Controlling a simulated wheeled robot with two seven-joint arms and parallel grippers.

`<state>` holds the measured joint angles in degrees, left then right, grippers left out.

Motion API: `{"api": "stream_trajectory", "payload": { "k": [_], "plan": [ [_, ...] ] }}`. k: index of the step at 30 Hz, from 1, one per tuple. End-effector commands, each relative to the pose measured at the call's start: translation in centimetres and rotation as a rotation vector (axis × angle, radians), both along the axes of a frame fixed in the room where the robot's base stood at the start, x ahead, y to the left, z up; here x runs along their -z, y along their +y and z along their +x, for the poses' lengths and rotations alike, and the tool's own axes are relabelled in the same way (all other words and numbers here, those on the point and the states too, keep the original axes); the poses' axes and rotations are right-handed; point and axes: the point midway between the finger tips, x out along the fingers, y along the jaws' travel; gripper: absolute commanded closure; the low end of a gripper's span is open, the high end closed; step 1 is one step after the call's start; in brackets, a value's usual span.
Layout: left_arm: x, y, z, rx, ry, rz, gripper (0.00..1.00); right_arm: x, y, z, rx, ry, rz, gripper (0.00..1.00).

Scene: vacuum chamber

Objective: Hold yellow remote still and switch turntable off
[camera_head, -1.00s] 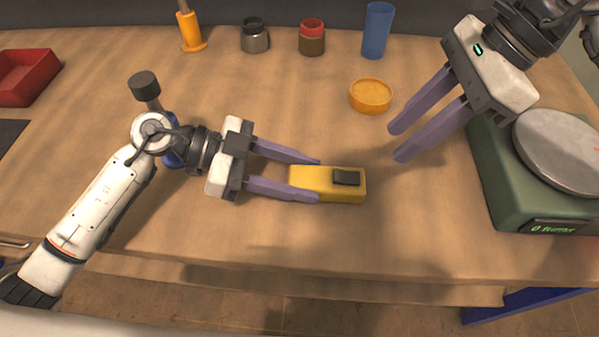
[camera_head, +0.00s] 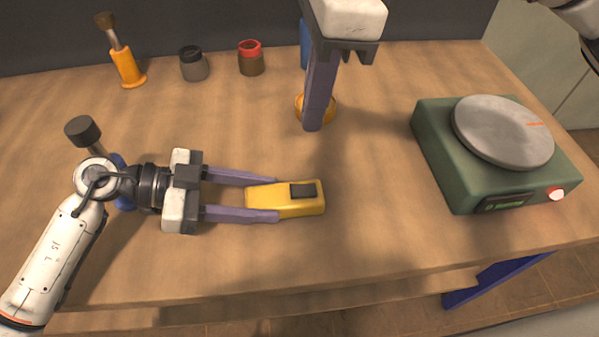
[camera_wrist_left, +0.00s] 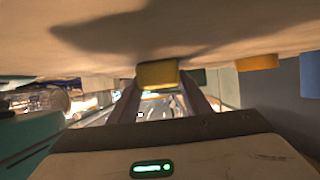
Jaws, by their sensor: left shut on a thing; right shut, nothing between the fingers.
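The yellow remote (camera_head: 262,199) lies on the table with a black button block (camera_head: 303,191) on its top right part. My left gripper (camera_head: 278,199) is shut on it from the left, one finger along each long side. In the left wrist view the yellow remote (camera_wrist_left: 157,74) shows between the fingertips. My right gripper (camera_head: 314,126) is shut and empty, pointing down above the table behind the remote.
An orange round dish (camera_head: 330,106) is partly hidden behind my right gripper, as is a blue cup (camera_head: 304,45). The table between remote and turntable is clear.

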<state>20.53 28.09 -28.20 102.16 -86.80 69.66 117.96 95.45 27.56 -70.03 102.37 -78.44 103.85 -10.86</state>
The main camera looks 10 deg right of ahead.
Motion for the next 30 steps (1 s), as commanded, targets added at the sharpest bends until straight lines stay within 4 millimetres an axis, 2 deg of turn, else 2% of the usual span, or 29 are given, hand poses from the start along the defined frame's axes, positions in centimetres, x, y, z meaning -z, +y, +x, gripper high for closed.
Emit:
{"api": "stream_trajectory", "payload": {
  "k": [10, 14, 30],
  "plan": [
    [0.0, 0.0, 0.0, 0.0, 0.0, -0.001, 0.85, 0.1, 0.0, 0.0, 0.001, 0.0, -0.002, 1.0],
    [0.0, 0.0, 0.0, 0.0, 0.0, -0.001, 0.85, 1.1, 0.1, 0.0, 0.001, 0.001, -0.003, 1.0],
    [-0.1, 0.0, 0.0, 0.0, -0.001, -0.001, 0.85, 11.5, 1.4, 0.0, 0.001, 0.003, -0.002, 1.0]
  ]
}}
